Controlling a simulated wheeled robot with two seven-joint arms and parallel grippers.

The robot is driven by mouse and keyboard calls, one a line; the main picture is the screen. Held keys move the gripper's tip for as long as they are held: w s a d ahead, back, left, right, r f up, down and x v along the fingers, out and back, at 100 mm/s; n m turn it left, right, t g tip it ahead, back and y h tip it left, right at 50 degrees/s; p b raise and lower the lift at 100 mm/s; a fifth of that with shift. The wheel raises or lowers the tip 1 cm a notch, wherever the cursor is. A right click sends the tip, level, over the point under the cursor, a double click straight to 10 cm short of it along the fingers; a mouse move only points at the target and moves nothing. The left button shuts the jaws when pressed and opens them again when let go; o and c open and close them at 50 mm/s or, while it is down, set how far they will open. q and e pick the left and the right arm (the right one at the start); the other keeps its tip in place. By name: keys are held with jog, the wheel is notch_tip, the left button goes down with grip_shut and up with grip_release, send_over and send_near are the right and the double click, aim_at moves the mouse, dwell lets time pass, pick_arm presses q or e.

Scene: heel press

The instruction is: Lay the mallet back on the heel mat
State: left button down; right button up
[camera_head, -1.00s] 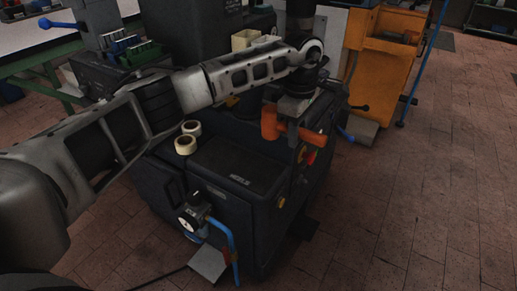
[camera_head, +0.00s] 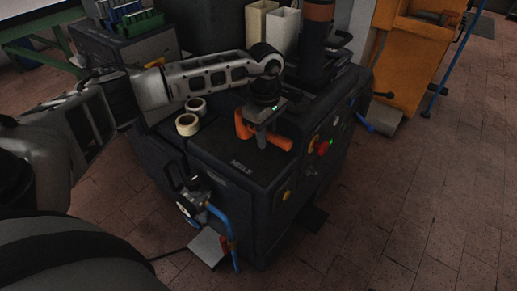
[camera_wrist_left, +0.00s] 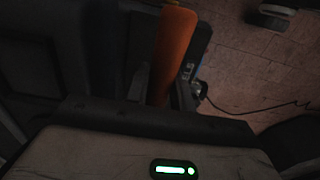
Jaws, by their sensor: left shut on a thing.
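The orange mallet (camera_head: 279,141) is held over the dark heel mat (camera_head: 215,152), which is marked HEELS and lies on top of the black machine. My left gripper (camera_head: 261,130) points down and is shut on the mallet. I cannot tell whether the mallet touches the mat. In the left wrist view an orange length of the mallet (camera_wrist_left: 172,55) runs up between the fingers (camera_wrist_left: 162,90). My right gripper is not in view.
Two tape rolls (camera_head: 187,124) stand just left of the mat. Pale upright bins (camera_head: 283,30) and a dark column (camera_head: 318,40) stand behind it. A gauge with a blue pipe (camera_head: 222,222) is at the machine's front. Buttons (camera_head: 323,148) line its right side.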

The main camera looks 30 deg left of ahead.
pick_arm(q)
jog(key=shift+s+a+f, duration=0.3)
jog(key=shift+a+f, duration=0.25)
jog(key=shift+f, duration=0.2)
jog(key=f, duration=0.3)
jog(key=shift+s+a+f+b, duration=0.15)
jog(key=shift+a+b, duration=0.05)
jog(key=shift+b, duration=0.15)
jog(key=shift+f, duration=0.2)
jog(key=shift+f, duration=0.1)
jog(key=c, duration=1.2)
grip_release()
